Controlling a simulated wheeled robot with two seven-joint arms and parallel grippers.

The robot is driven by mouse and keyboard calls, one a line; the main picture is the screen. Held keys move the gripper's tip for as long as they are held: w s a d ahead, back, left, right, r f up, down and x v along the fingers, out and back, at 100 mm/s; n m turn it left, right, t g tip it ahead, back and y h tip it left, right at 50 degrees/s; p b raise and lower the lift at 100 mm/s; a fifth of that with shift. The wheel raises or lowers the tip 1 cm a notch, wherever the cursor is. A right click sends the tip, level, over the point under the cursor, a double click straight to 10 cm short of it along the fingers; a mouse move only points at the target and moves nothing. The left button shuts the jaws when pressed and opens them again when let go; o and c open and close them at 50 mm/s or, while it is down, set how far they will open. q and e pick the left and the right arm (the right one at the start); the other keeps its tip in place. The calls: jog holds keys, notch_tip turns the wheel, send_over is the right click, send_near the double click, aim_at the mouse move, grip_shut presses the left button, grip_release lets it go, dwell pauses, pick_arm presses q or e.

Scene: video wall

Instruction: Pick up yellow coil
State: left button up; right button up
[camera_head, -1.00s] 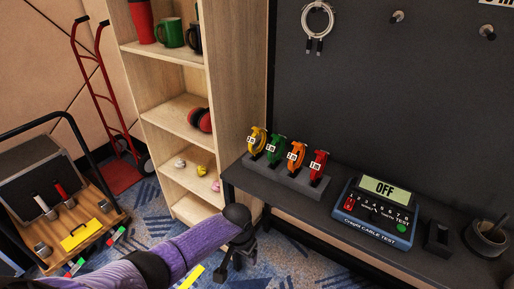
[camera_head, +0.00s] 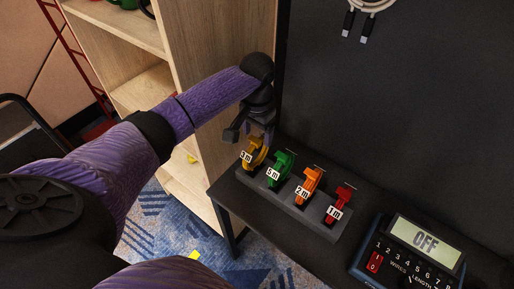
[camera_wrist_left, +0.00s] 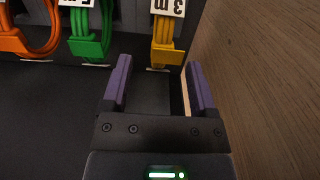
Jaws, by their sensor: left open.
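The yellow coil (camera_head: 257,155) with a white label stands at the left end of a dark holder on the black desk. In the left wrist view the yellow coil (camera_wrist_left: 168,45) is just beyond my fingertips, roughly in line with the gap between them. My left gripper (camera_head: 251,130) is above and close to the coil and partly covers its top. In the left wrist view the left gripper (camera_wrist_left: 158,80) has its two purple fingers apart with nothing between them. My right gripper is not in view.
A green coil (camera_head: 280,168), an orange coil (camera_head: 308,186) and a red coil (camera_head: 339,205) stand in the same holder (camera_head: 295,207). A cable tester (camera_head: 410,255) reading OFF is at right. A wooden shelf (camera_head: 220,75) is close behind my left arm.

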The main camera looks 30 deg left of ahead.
aim_at(256, 140)
pick_arm(q)
notch_tip(256, 140, down, 5)
jog(key=shift+s+a+f+b, duration=0.1)
jog(key=shift+s+b, duration=0.05)
jog(key=shift+b, duration=0.9)
jog(key=shift+f, duration=0.1)
jog(key=c, duration=0.3)
grip_shut()
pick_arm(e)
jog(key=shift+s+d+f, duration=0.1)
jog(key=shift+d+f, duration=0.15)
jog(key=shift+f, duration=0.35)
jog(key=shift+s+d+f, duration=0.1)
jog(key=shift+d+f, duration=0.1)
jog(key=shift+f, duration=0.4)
